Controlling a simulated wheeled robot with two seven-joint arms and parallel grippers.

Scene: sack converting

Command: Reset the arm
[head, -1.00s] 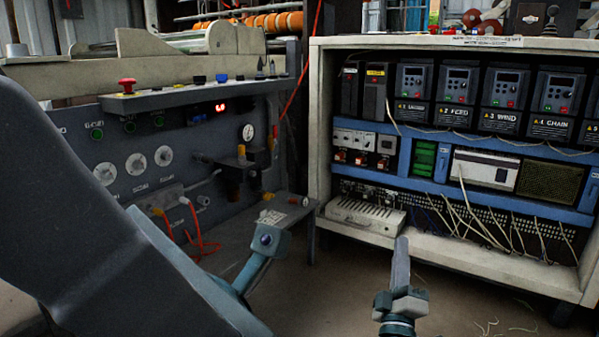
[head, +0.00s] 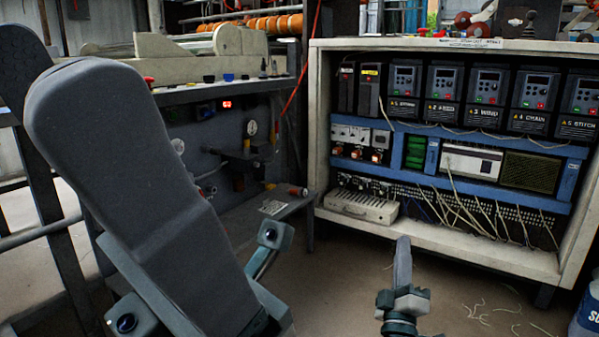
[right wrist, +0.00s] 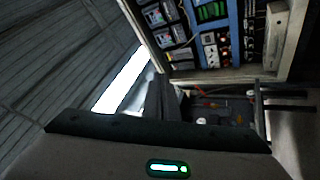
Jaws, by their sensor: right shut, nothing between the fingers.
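My right gripper (head: 403,245) points up at the bottom centre-right of the head view, in front of the cabinet and apart from it. Its fingers are shut with nothing between them. In the right wrist view, the dark fingers (right wrist: 164,96) show in the middle, with the cabinet beyond. My left arm's large grey link (head: 150,190) rises at the left of the head view and covers part of the control panel. I cannot make out the left gripper's fingers.
An open cabinet (head: 450,50) with drive units, blue rails and loose wires stands ahead on the right. A grey control panel (head: 225,160) stands left of it. A blue container (head: 588,305) is at the lower right. Bare floor (head: 345,285) shows between.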

